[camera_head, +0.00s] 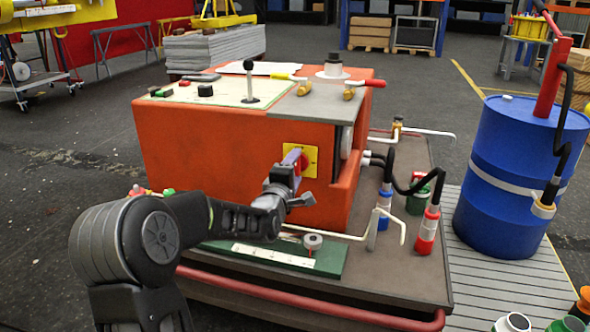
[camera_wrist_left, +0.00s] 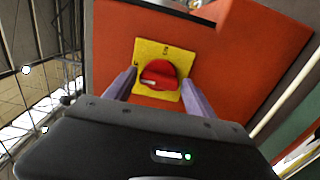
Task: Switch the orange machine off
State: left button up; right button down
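The orange machine (camera_head: 215,150) stands on a dark cart in the middle of the head view. On its front face is a yellow plate (camera_head: 311,159) with a red rotary switch. In the left wrist view the red switch knob (camera_wrist_left: 159,74) sits on the yellow plate (camera_wrist_left: 150,50), with a pale mark on the knob. My left gripper (camera_head: 298,160) is at the plate and partly hides the knob in the head view. In the left wrist view my left gripper (camera_wrist_left: 160,88) is open, one purple finger on each side of the knob, with gaps between. My right gripper is not in view.
A joystick (camera_head: 249,82) and a control panel are on top of the machine. The cart (camera_head: 400,280) has a red front rail and carries bottles and hoses at right. A blue barrel (camera_head: 510,180) stands right of the cart.

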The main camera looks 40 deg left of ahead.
pick_arm(q)
jog(key=shift+o, duration=0.9)
jog(key=shift+s, duration=0.1)
jog(key=p+v, duration=0.2)
jog(key=v, duration=0.5)
jog(key=shift+s+d, duration=0.15)
jog(key=shift+s, duration=0.15)
